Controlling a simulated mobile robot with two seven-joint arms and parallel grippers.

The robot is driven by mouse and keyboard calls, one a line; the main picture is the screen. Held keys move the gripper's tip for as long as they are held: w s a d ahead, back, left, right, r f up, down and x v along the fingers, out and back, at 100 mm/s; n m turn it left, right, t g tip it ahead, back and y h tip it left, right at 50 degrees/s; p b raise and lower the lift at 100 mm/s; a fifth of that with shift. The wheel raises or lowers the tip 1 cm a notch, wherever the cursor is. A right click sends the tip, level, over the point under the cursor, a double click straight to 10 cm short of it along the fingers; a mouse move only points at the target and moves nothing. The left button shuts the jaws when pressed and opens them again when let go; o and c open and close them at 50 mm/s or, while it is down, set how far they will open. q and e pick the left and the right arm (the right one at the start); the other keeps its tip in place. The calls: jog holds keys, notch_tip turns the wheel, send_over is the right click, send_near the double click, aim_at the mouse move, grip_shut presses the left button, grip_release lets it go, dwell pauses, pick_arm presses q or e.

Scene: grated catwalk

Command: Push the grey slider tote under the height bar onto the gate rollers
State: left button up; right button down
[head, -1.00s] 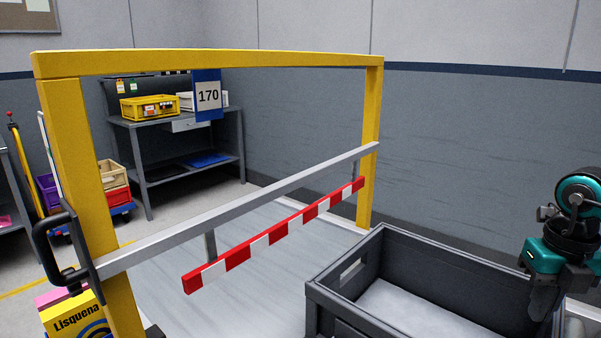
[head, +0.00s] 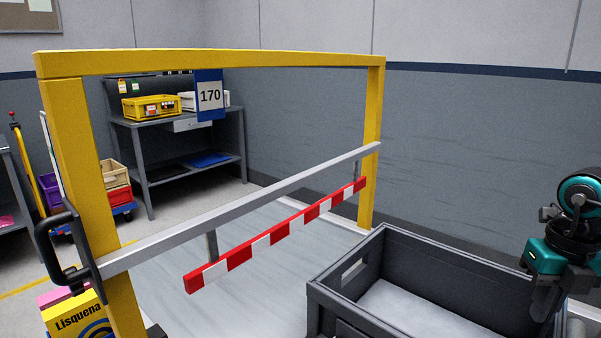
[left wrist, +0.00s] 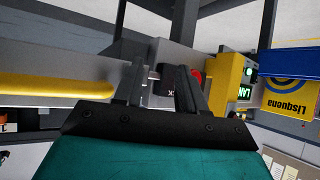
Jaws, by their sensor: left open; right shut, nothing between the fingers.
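The grey tote (head: 335,296) stands at the lower right of the head view, on the near side of the yellow gate frame. It is open-topped, with a handle slot and a pale inside floor. The height bar (head: 275,235) is red and white striped and hangs below a grey rail (head: 240,208) across the frame. My right gripper (head: 545,303) is shut and empty, pointing down at the tote's right side; I cannot tell whether it touches. My left gripper (left wrist: 160,82) is open and empty in the left wrist view. The gate rollers cannot be made out.
The yellow frame (head: 373,150) carries a blue-edged 170 sign (head: 210,95). A black handle (head: 60,250) sits at the rail's left end, above a yellow Lisquena box (head: 75,318). A workbench (head: 180,125) stands behind, and stacked crates (head: 118,185) stand at left.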

jog(key=shift+f, duration=0.1)
pick_arm(q)
notch_tip(320, 180, down, 4)
jog(key=b, duration=0.3)
jog(key=shift+r, duration=0.2)
pick_arm(e)
notch_tip(320, 180, down, 5)
jog(key=shift+f, duration=0.15)
pick_arm(q)
jog(key=shift+s, duration=0.1)
jog(key=shift+w+d+f+h+b, duration=0.4)
jog(key=shift+d+f+b, duration=0.5)
jog(key=shift+b, duration=1.55)
pick_arm(e)
jog(key=s+d, duration=1.3)
jog(key=d, duration=0.2)
jog(key=shift+d, duration=0.4)
